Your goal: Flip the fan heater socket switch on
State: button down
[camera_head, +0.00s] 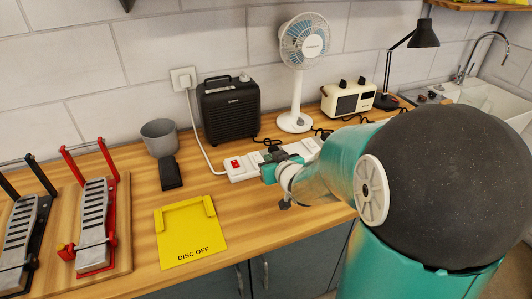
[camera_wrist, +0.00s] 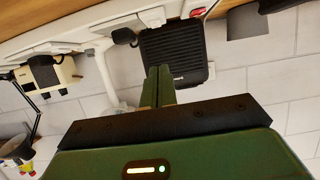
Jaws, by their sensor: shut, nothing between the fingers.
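A white power strip (camera_head: 242,174) lies along the bench, with a red switch (camera_head: 235,163) at its left end. It also crosses the top of the wrist view (camera_wrist: 100,30), with the red switch (camera_wrist: 197,12) near its right end. The socket switches are too small to read. The black fan heater (camera_head: 228,110) stands behind the strip. My gripper (camera_head: 272,160) is over the middle of the strip; in the head view its fingertips are hard to make out. In the wrist view its fingers (camera_wrist: 159,72) are shut and empty, pointing towards the heater and strip. Contact cannot be told.
A white desk fan (camera_head: 296,122), a cream radio (camera_head: 348,99) and a black lamp (camera_head: 423,34) stand behind. A grey pot (camera_head: 159,138), a black block (camera_head: 171,173) and a yellow "DISC OFF" plate (camera_head: 190,236) lie left. Cables trail behind the strip.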

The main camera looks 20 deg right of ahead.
jog(key=shift+f+v, duration=0.25)
jog(key=shift+v, duration=0.9)
jog(key=shift+s, duration=0.15)
jog(key=s+a+r+g, duration=0.4)
jog(key=s+a, duration=0.1)
jog(key=s, duration=0.6)
jog(key=s+a+r+g, duration=0.4)
jog(key=s+a, duration=0.1)
jog(key=s, duration=0.5)
jog(key=shift+s+a, duration=0.3)
jog(key=shift+s, duration=0.1)
jog(key=shift+r, duration=0.1)
